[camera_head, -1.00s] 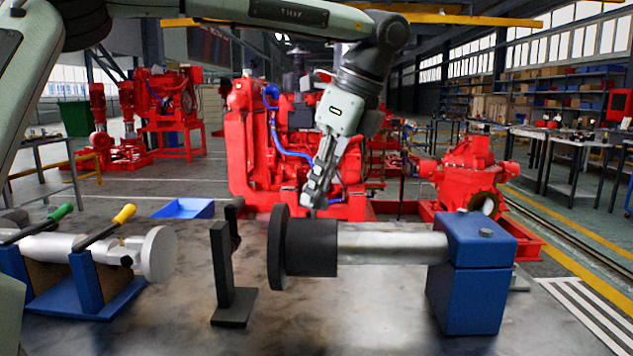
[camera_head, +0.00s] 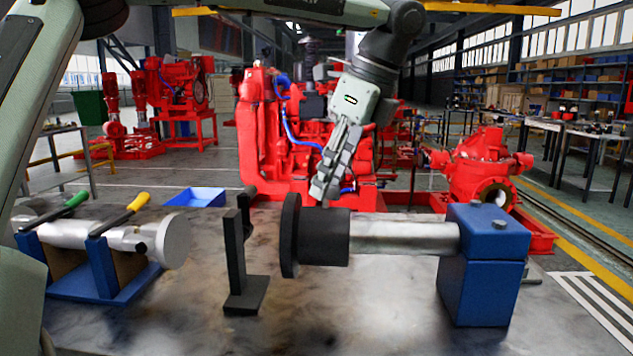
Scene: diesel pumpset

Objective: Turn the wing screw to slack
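My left gripper (camera_head: 323,197) comes down from the upper right, its fingers pointing down at the top of a black hub (camera_head: 322,236). The fingertips are at or just above the hub's upper edge; I cannot tell whether they touch it. The fingers overlap from this side, so their opening is unclear. The hub joins a black disc (camera_head: 289,236) to a silver shaft (camera_head: 400,237) held in a blue bearing block (camera_head: 482,285). I cannot make out a wing screw for certain; a small dark fitting (camera_head: 245,203) sits at the black upright bracket's top. My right gripper is not in view.
The black bracket (camera_head: 235,262) stands on the table (camera_head: 370,310) left of the disc. Further left, a blue cradle (camera_head: 103,268) holds a second silver shaft under green and yellow handles. A blue tray (camera_head: 196,197) and red engine (camera_head: 255,135) are behind. The front table is clear.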

